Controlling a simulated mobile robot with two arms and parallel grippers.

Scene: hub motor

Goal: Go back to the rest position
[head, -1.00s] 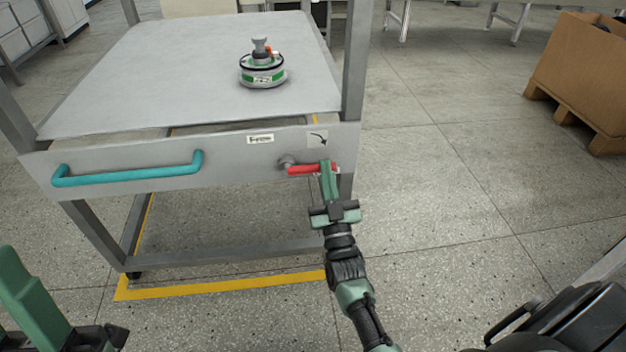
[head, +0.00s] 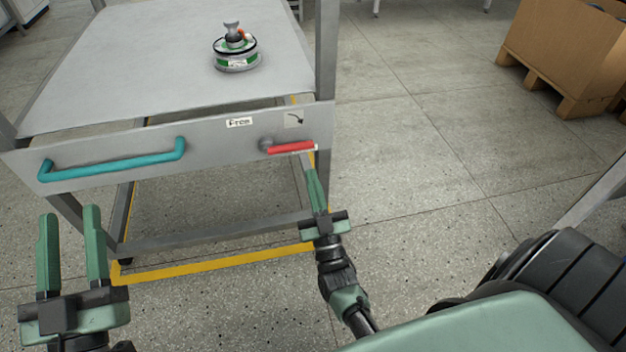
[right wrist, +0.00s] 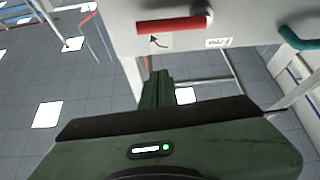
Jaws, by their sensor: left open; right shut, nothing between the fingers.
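My left gripper (head: 70,255) is at the lower left in the head view. Its two green fingers stand apart with nothing between them. My right gripper (head: 312,178) is shut and empty, just below the red handle (head: 291,147) on the table's front panel. It also shows in the right wrist view (right wrist: 157,85), with the red handle (right wrist: 170,26) beyond its fingertips. A gap shows between the fingertips and the handle. The handle lies about level, pointing right from its pivot in the head view.
A grey table (head: 110,60) bears a green and grey hub motor (head: 236,52). A teal bar handle (head: 112,160) is on its front panel. A cardboard box (head: 565,45) on a pallet stands at the back right. The floor between is open.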

